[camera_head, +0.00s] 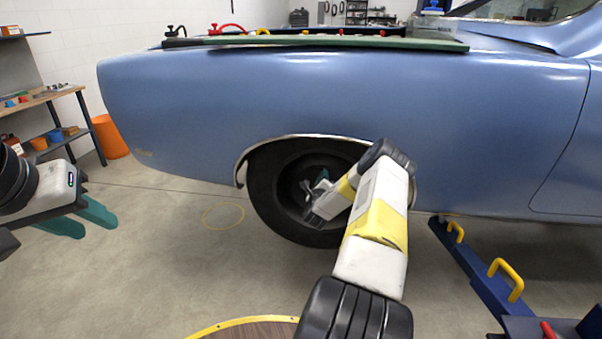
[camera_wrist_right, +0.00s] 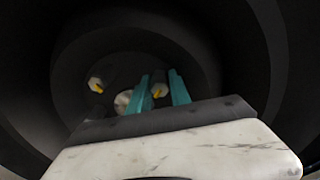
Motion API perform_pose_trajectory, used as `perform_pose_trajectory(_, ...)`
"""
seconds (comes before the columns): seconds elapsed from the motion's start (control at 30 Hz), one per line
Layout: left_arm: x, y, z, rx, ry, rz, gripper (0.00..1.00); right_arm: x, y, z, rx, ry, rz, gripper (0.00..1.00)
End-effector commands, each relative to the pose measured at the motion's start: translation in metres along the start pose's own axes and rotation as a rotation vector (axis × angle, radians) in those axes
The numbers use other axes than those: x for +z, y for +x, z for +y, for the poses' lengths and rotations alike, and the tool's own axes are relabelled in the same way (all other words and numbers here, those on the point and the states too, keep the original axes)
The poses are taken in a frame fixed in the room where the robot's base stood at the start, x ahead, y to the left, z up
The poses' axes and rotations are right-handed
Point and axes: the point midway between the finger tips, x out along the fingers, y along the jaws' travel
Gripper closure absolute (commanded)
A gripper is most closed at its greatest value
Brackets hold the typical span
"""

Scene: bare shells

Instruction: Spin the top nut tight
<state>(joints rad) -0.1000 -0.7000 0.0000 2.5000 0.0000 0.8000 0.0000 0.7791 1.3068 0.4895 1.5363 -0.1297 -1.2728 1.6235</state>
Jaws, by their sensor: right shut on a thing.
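The dark wheel (camera_head: 267,199) sits inside the blue car's arch. My right gripper (camera_head: 318,184) reaches into its recess, and its own arm hides part of the wheel in the head view. In the right wrist view, the teal fingers (camera_wrist_right: 160,90) are shut on a pale wheel nut (camera_wrist_right: 159,91) with a yellow mark. A second nut (camera_wrist_right: 96,85), also marked yellow, shows to their left. A round metal hub centre (camera_wrist_right: 123,101) lies between, partly hidden by a finger. My left gripper (camera_head: 82,219) is open and empty, well left of the wheel.
The blue car body (camera_head: 334,99) fills the middle. A round table edge (camera_head: 243,325) is at the bottom. A blue lift arm (camera_head: 477,272) with yellow handles stands at right. A workbench (camera_head: 52,97) and orange bin (camera_head: 110,137) are at left. A yellow hose ring (camera_head: 222,217) lies on the floor.

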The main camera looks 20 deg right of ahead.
Motion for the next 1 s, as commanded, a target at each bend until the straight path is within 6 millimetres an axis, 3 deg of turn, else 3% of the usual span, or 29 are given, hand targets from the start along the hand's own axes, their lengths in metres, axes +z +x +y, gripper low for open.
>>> perform_pose_trajectory(0.4, 0.0, 0.0, 0.0, 0.0, 0.0, 0.0, 0.64, -0.0001, -0.0009, 0.0016, 0.003, 0.169, 0.0, 1.0)
perform_pose_trajectory(0.9, 0.0, 0.0, 0.0, 0.0, 0.0, 0.0, 0.64, 0.0001, -0.0009, 0.0018, 0.003, 0.186, 0.0, 1.0)
perform_pose_trajectory(0.93, 0.0, 0.0, 0.0, 0.0, 0.0, 0.0, 0.64, 0.0001, -0.0009, 0.0018, 0.003, 0.186, 0.0, 0.74)
perform_pose_trajectory(1.0, 0.0, 0.0, 0.0, 0.0, 0.0, 0.0, 0.64, 0.0, -0.0008, 0.0017, 0.003, 0.186, 0.0, 0.6)
